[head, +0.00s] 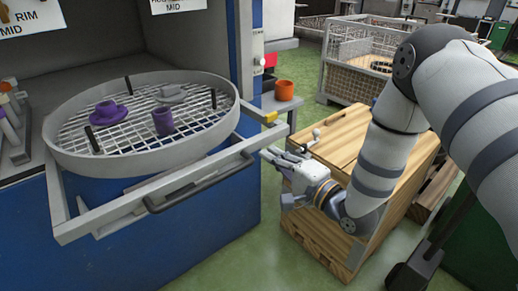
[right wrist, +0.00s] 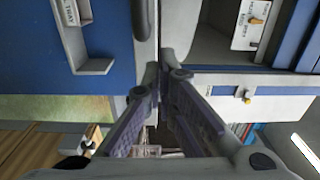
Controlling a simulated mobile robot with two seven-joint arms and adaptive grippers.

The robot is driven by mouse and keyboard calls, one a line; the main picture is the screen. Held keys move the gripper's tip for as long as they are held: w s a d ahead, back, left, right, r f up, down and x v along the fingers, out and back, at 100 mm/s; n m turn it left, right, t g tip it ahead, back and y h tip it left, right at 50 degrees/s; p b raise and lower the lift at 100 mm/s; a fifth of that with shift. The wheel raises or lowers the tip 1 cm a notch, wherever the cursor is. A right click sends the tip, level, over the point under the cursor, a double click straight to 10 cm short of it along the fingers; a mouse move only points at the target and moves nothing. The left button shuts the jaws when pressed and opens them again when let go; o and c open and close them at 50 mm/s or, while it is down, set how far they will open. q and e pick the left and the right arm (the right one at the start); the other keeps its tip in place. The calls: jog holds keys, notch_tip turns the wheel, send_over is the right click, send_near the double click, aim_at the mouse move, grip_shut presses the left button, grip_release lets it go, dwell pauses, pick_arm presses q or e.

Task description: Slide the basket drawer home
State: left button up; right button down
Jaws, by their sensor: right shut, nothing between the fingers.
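The basket drawer is pulled out of the blue cabinet (head: 150,225). Its pale frame (head: 215,160) carries a round wire-mesh basket (head: 70,158) with a grey rim, and a dark bar handle (head: 205,178) runs along its front. In the basket are a purple cup on a saucer (head: 107,112), a purple mug (head: 163,122) and a grey cup and saucer (head: 171,94). My left gripper is out of view.
A wooden crate (head: 335,150) stands right beside and below my right gripper. An orange cup (head: 284,90) sits on a small grey shelf behind the drawer's right end. A wire-mesh crate (head: 345,80) stands further back. Green floor (head: 225,265) is clear in front of the cabinet.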

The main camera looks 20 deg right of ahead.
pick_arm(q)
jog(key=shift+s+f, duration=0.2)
pick_arm(e)
jog(key=shift+x, duration=2.35)
